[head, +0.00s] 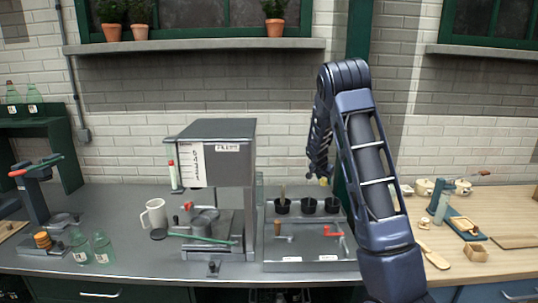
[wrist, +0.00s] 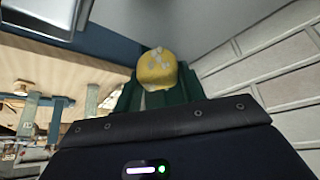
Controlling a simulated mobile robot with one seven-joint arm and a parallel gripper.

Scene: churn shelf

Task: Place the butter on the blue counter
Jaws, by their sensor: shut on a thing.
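The butter (wrist: 157,70) is a yellow piece with a pale pattern on its face, in the middle of the wrist view. My gripper (wrist: 157,92) is shut on it, with dark green fingers around its lower part. In the head view my gripper (head: 321,178) hangs in front of the brick wall, above the back of the counter, and only a small yellow spot of the butter (head: 323,182) shows. The long grey-blue counter (head: 120,200) fills the left and middle; no counter in view has a plainly blue top. My arm hides part of the counter's right end.
A grey machine (head: 215,150) stands mid-counter, with a white mug (head: 155,213) to its left. Several black pots (head: 309,205) stand on a metal tray (head: 300,247) below my gripper. A wooden counter (head: 500,215) with jars and a board is at right. Green bottles (head: 103,247) stand front left.

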